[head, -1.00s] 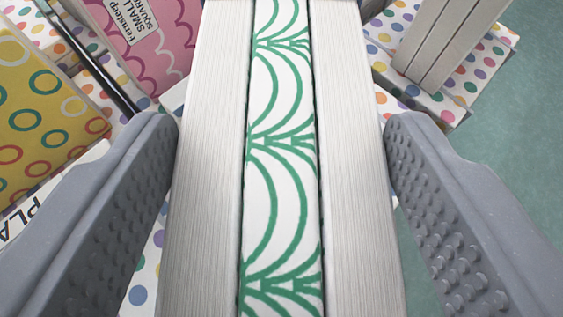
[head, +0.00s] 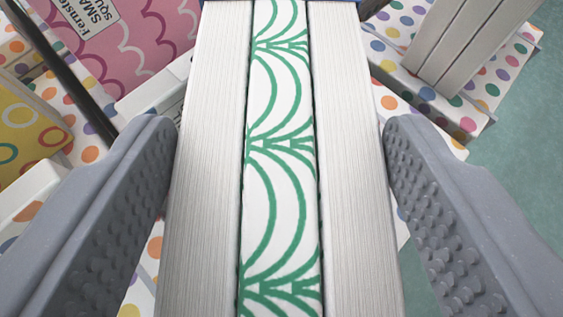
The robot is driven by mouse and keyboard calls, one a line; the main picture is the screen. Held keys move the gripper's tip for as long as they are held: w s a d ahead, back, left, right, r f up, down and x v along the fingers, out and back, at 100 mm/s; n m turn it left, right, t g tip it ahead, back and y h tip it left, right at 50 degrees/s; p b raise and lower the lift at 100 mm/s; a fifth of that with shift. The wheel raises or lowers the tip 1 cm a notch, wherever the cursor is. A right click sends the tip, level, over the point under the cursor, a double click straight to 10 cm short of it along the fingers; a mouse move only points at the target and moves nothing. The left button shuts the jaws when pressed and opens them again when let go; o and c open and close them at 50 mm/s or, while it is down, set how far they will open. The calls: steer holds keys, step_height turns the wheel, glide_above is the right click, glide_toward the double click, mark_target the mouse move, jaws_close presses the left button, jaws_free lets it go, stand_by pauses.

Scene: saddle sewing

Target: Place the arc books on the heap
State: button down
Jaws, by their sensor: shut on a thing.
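The arc books (head: 208,165) fill the middle of the head view, held between the two grey textured fingers of my gripper (head: 281,140). I see two pale page blocks side by side, with a white strip patterned with green arcs (head: 281,180) between them. The fingers press on the outer left and right sides of this bundle. Below and around it lie books with multicoloured dots (head: 405,90), which may belong to the heap. The lower ends of the held books run out of the picture.
A yellow ringed book (head: 25,135) is at the left edge. Pale page blocks (head: 455,45) stand at the upper right. Bare green surface (head: 525,150) shows at the right.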

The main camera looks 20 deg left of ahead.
steer(key=shift+c, duration=2)
jaws_free()
steer(key=shift+r, duration=0.1)
steer(key=v, duration=1.2)
